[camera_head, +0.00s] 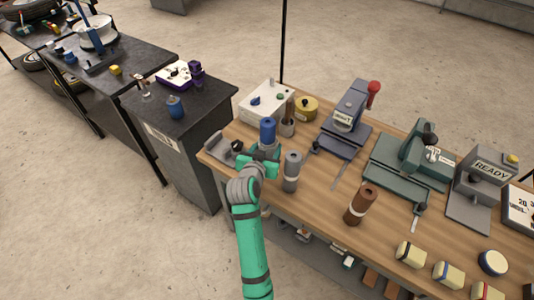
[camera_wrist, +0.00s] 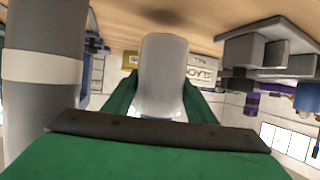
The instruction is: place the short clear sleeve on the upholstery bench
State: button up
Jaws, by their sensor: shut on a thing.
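My gripper (camera_head: 262,160) is over the left end of the wooden bench (camera_head: 325,205). In the wrist view its green fingers (camera_wrist: 160,112) are shut on a short, pale, see-through cylinder (camera_wrist: 163,70), which looks like the short clear sleeve. The sleeve cannot be made out in the head view, where the gripper hides it. Which surface is the upholstery bench is not readable; a dark-topped bench (camera_head: 205,95) with a small white label stands at the left of the wooden one.
A grey cylinder with a pale band (camera_head: 291,172) stands close right of my gripper, a blue cylinder (camera_head: 268,131) just behind it. A grey fixture (camera_head: 220,147) is at the left. A brown cylinder (camera_head: 361,204) and a grey press (camera_head: 345,120) stand further right. Bare wood lies between them.

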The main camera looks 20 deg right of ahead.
aim_at(267, 154)
jog(key=shift+f, duration=1.4)
jog(key=shift+a+f, duration=0.1)
jog(key=shift+f, duration=0.05)
jog(key=o, duration=1)
jog(key=shift+o, duration=0.2)
